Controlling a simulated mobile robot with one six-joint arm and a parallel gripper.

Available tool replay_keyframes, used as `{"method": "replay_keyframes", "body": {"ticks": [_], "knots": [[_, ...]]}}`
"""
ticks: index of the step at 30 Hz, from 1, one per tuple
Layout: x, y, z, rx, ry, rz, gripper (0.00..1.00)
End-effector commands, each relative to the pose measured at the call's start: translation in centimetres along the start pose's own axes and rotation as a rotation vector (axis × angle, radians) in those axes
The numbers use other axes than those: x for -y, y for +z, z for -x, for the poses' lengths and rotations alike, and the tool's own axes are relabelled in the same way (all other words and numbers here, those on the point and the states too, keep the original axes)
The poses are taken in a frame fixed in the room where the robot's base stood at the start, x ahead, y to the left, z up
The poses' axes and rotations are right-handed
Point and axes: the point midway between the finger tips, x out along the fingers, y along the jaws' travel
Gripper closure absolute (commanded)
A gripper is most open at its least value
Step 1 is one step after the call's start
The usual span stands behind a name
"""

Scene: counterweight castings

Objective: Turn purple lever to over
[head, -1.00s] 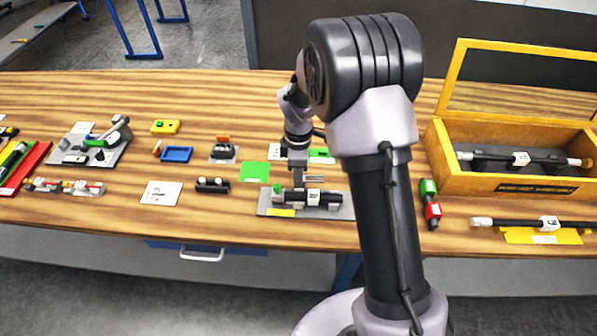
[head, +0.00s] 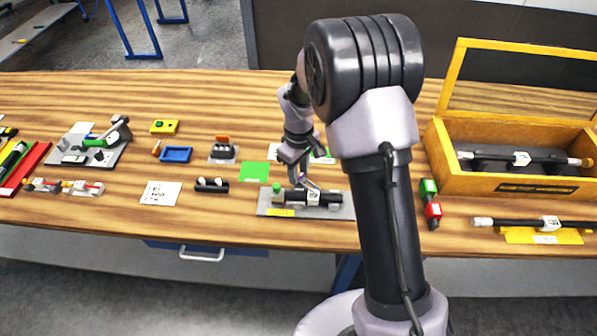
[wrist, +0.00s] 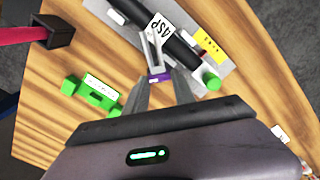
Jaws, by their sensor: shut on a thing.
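The purple lever tip (wrist: 158,77) shows in the wrist view between my fingertips, at the end of a pale grey arm (wrist: 152,48) on the fixture. My gripper (wrist: 160,90) is shut on it. In the head view my gripper (head: 298,176) is tilted above the fixture and hides most of the lever. The fixture has a grey base plate (head: 347,212), a black cylinder (head: 327,198), a white tag (head: 313,198), a green knob (head: 278,188) and a yellow label (head: 281,213). The green knob (wrist: 211,81) stands beside my right fingertip in the wrist view.
A green block (wrist: 95,92) lies left of my gripper in the wrist view. In the head view a green card (head: 254,172) and black holder (head: 212,185) lie left of the fixture. A green-and-red part (head: 431,204) and yellow box (head: 470,184) stand right.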

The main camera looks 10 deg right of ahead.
Motion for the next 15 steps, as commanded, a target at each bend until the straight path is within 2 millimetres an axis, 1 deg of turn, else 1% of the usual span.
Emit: {"method": "replay_keyframes", "body": {"ticks": [15], "knots": [[-0.24, 0.0, -0.03, -0.002, 0.001, -0.484, 1.0]]}}
